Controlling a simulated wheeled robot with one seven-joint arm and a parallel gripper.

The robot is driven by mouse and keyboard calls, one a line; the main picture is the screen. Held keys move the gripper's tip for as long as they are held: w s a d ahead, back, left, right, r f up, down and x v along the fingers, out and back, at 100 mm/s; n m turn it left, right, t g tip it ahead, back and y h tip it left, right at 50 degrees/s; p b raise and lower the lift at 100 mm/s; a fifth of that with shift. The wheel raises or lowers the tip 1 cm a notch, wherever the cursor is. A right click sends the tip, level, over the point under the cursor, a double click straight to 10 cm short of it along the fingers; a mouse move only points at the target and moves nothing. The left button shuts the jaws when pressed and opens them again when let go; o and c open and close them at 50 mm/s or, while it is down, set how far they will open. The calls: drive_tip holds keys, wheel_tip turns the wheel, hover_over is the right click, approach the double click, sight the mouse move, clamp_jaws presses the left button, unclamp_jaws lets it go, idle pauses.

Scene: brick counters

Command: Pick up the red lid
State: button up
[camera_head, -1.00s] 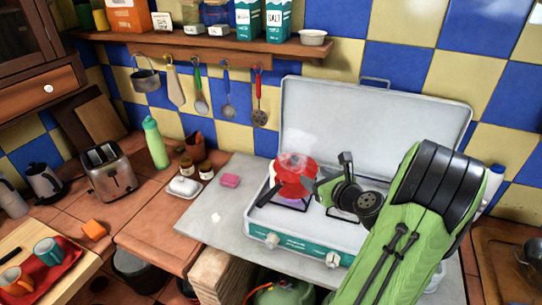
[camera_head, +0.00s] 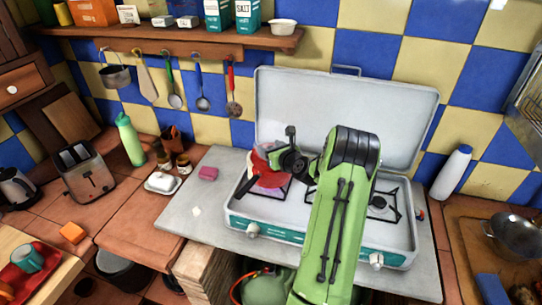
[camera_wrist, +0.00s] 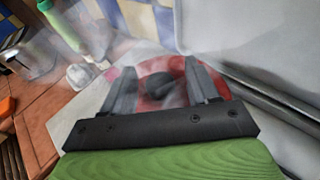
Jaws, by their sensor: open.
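A red pot (camera_head: 262,178) with a dark handle pointing left stands on the left burner of the camping stove. Its red lid (camera_wrist: 150,66), with a dark round knob (camera_wrist: 158,81), shows in the wrist view between my fingers; the picture there is hazy. My gripper (camera_wrist: 161,70) is open, with one finger on each side of the knob in the picture. I cannot tell its height above the lid or any touch. In the head view my gripper and wrist cover the right part of the pot and lid.
The stove's raised white cover (camera_head: 335,112) stands close behind the pot. The right burner (camera_head: 379,204) is empty. A pink sponge (camera_head: 208,173) and a white butter dish (camera_head: 162,183) lie to the left. A white bottle (camera_head: 452,172) stands at the right.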

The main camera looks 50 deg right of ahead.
drive_tip(key=shift+w, duration=0.15)
drive_tip(key=shift+c, duration=0.5)
drive_tip(key=c, duration=0.9)
clamp_jaws()
drive_tip(key=shift+r, duration=0.1)
